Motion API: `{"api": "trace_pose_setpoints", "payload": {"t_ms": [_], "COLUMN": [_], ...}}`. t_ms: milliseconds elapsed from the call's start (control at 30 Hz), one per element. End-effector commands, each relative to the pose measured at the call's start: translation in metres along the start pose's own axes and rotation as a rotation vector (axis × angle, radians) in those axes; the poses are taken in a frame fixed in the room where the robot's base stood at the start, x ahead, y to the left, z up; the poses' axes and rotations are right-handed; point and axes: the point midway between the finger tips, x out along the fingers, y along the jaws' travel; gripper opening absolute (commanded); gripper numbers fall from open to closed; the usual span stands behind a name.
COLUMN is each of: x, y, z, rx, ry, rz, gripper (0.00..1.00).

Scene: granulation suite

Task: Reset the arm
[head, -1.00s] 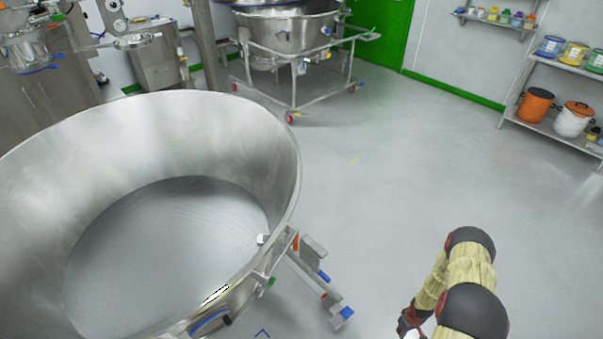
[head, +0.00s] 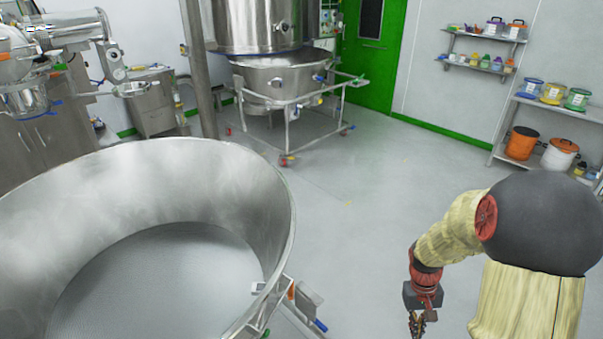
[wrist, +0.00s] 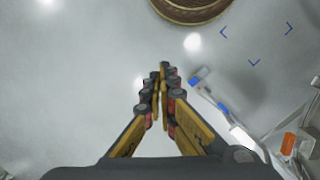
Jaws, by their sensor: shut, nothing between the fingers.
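My arm is at the lower right of the head view, bent at a dark elbow, with its forearm hanging down. My gripper (head: 417,325) is at the bottom edge of that view, pointing down, to the right of the large steel bowl (head: 192,165). In the wrist view my gripper (wrist: 161,80) shows its yellow fingers with dark pads brought together at the tips. It is shut and holds nothing. Grey floor lies beneath it.
A steel vessel on a wheeled frame (head: 283,85) stands at the back, by the green door (head: 372,65). Shelves with an orange bucket (head: 521,143) and a white bucket (head: 560,153) stand at right. Floor between the bowl and shelves is clear.

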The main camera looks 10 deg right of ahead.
Motion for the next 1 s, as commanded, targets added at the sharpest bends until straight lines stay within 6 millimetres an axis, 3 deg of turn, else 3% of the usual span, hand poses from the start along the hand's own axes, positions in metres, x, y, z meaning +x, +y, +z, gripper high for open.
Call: {"api": "trace_pose_setpoints", "payload": {"t_ms": [33, 100, 300, 600, 1000], "x": [-0.022, -0.047, -0.106, -0.176, -0.266], "y": [-0.008, -0.019, -0.049, -0.088, -0.117], "z": [0.011, 0.026, 0.07, 0.129, 0.176], "rx": [0.006, 0.014, 0.022, -0.009, -0.108], "ry": [0.017, 0.035, 0.103, 0.273, 0.61], "rz": [-0.004, -0.014, -0.044, -0.092, -0.125], "gripper": [0.0, 0.0, 0.0, 0.0, 0.0]}}
